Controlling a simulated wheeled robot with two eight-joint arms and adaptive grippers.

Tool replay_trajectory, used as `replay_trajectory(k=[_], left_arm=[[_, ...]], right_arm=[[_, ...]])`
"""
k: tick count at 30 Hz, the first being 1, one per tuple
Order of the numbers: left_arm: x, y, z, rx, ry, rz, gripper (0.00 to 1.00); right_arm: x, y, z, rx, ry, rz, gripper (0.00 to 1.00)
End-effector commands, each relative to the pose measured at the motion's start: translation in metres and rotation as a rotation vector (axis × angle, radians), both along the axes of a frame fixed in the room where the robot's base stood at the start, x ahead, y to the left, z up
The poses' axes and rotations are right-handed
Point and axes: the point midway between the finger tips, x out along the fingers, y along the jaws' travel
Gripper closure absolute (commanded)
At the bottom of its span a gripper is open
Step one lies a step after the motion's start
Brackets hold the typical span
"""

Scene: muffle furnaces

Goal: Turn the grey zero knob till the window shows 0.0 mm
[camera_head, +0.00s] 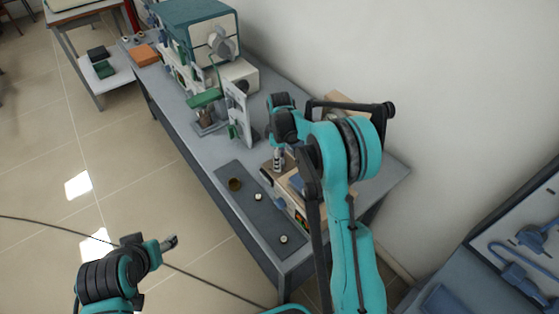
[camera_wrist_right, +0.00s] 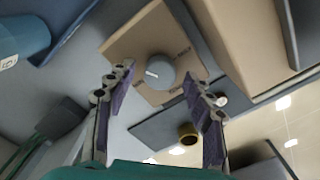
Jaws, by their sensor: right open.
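The grey zero knob (camera_wrist_right: 160,71) shows in the right wrist view, round with a white mark, on the face of a tan box (camera_wrist_right: 137,41). My right gripper (camera_wrist_right: 158,80) is open, its two fingers on either side of the knob in the picture; I cannot tell whether they touch it. In the head view the tan box (camera_head: 268,174) is partly hidden by my right arm, and the knob is not clear. No window reading is legible in either view. My left gripper (camera_head: 170,242) hangs over the floor, away from the bench; its jaw opening is too small to tell.
A dark mat (camera_head: 246,212) on the bench (camera_head: 185,128) holds a brass cup (camera_head: 235,184) and small round pieces (camera_head: 283,239). A white upright panel (camera_head: 237,112) and a teal-topped furnace (camera_head: 200,30) stand farther back. The wall is close on the right.

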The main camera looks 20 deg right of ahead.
Motion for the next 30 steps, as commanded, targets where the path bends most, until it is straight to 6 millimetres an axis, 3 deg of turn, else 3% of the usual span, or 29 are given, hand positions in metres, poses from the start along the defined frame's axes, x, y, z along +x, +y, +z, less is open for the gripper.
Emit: replay_trajectory(k=[7, 12, 13, 23, 30], left_arm=[[0.0000, 0.0000, 0.0003, 0.000, 0.000, 0.000, 0.42], [0.0000, 0.0000, 0.0003, 0.000, 0.000, 0.000, 0.42], [0.0001, 0.0000, 0.0002, 0.000, 0.000, 0.000, 0.42], [0.0001, 0.0000, 0.0009, 0.000, 0.000, 0.000, 0.42], [0.0001, 0.0000, 0.0034, 0.000, 0.000, 0.000, 0.42]], right_arm=[[0.0001, 0.0000, -0.0004, 0.000, 0.000, 0.000, 0.47], [0.0001, 0.0000, -0.0004, 0.000, 0.000, 0.000, 0.92], [0.0001, 0.0000, -0.0003, 0.000, 0.000, 0.000, 0.97], [0.0001, 0.0000, -0.0002, 0.000, 0.000, -0.026, 0.97], [0.0003, -0.0001, 0.0001, 0.000, 0.000, -0.146, 0.97]])
